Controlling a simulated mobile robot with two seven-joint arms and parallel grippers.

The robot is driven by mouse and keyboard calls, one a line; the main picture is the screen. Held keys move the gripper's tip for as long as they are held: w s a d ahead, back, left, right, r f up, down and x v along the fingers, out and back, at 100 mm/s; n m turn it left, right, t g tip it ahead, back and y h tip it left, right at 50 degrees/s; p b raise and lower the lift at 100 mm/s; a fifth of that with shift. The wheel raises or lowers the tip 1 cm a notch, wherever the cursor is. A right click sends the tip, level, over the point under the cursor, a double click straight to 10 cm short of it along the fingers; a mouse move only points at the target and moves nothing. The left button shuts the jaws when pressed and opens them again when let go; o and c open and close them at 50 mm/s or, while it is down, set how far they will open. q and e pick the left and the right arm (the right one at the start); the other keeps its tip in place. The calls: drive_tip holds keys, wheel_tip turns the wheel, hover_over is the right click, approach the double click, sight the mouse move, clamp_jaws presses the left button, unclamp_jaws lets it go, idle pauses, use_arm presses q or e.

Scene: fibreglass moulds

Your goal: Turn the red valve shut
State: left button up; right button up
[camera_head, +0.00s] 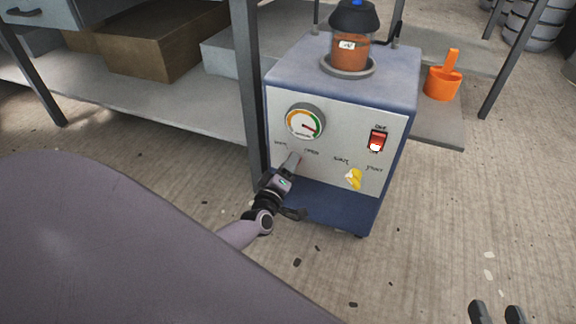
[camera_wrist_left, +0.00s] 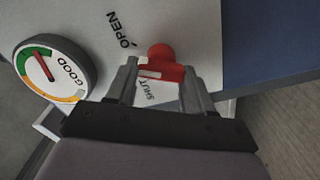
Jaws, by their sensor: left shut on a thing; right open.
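The red valve (camera_wrist_left: 161,54) shows in the left wrist view between the fingertips of my left gripper (camera_wrist_left: 158,78). Its rounded end sticks out past the fingers, near the printed word OPEN; the word SHUT shows between the fingers. In the head view my left gripper (camera_head: 292,164) reaches the lower left of the machine's front panel (camera_head: 335,135) and hides nearly all of the valve. This gripper is shut on the valve. My right gripper (camera_head: 497,314) is at the bottom right edge of the head view, its two dark fingertips apart and empty, away from the machine.
A round gauge (camera_head: 305,122) sits just above the left gripper; its needle is in the green part. A shelf leg (camera_head: 249,90) stands close on the left.

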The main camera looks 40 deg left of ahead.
use_arm(q)
drive_tip(key=shift+f+n, duration=0.2)
drive_tip(key=shift+n, duration=3.35)
drive_tip(key=shift+f+n, duration=0.2)
drive_tip(key=shift+n, duration=3.65)
drive_tip(key=o, duration=1)
drive_tip(key=shift+o, duration=0.2)
